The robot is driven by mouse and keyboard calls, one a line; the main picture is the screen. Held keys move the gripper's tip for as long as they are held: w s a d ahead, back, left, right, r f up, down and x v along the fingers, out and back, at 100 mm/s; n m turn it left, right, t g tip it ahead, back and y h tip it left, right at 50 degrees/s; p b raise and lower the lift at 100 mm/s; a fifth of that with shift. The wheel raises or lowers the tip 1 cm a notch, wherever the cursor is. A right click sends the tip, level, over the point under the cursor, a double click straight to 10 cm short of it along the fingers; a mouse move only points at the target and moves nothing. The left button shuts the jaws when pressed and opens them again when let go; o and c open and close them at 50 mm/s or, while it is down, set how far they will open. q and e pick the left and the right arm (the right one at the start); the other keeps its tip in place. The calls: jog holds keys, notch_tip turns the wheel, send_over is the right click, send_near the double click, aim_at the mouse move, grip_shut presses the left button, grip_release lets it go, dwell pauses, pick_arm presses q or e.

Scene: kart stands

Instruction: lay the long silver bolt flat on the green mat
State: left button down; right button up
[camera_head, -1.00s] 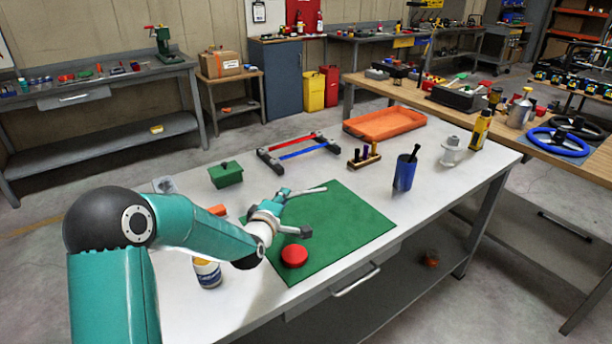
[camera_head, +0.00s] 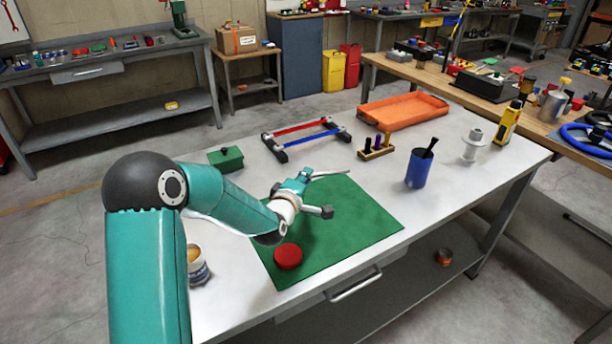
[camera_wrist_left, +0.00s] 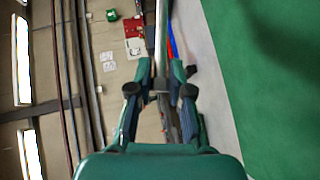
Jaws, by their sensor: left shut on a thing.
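My left gripper (camera_head: 302,178) is shut on the long silver bolt (camera_head: 332,173). The bolt sticks out of the fingertips to the right, roughly level, over the far edge of the green mat (camera_head: 350,225); the exact gap below it is hard to tell. In the left wrist view the fingers (camera_wrist_left: 160,85) close on the bolt (camera_wrist_left: 161,40), which points away from the camera. The mat (camera_wrist_left: 265,60) lies off to the right there. The bolt's gripped end is hidden by the fingers. My right gripper is not in view.
A red round object (camera_head: 288,256) sits on the mat's near left part. A blue cup (camera_head: 418,170), a small block with upright pegs (camera_head: 376,148), a red-and-blue frame (camera_head: 305,134) and a green box (camera_head: 226,159) stand around the mat. The mat's right part is clear.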

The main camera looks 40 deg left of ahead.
pick_arm(q)
notch_tip(320, 180, down, 5)
jog(key=shift+r+b, duration=0.2)
jog(key=shift+b, duration=0.65)
notch_tip(320, 180, down, 3)
jog(key=b, duration=0.4)
jog(key=shift+r, duration=0.2)
jog(key=c, duration=1)
grip_release()
jog(key=shift+s, duration=0.15)
jog(key=v, duration=1.1)
jog(key=shift+s+d+r, duration=0.1)
jog(key=shift+s+r, duration=0.05)
jog(key=shift+s, duration=0.2)
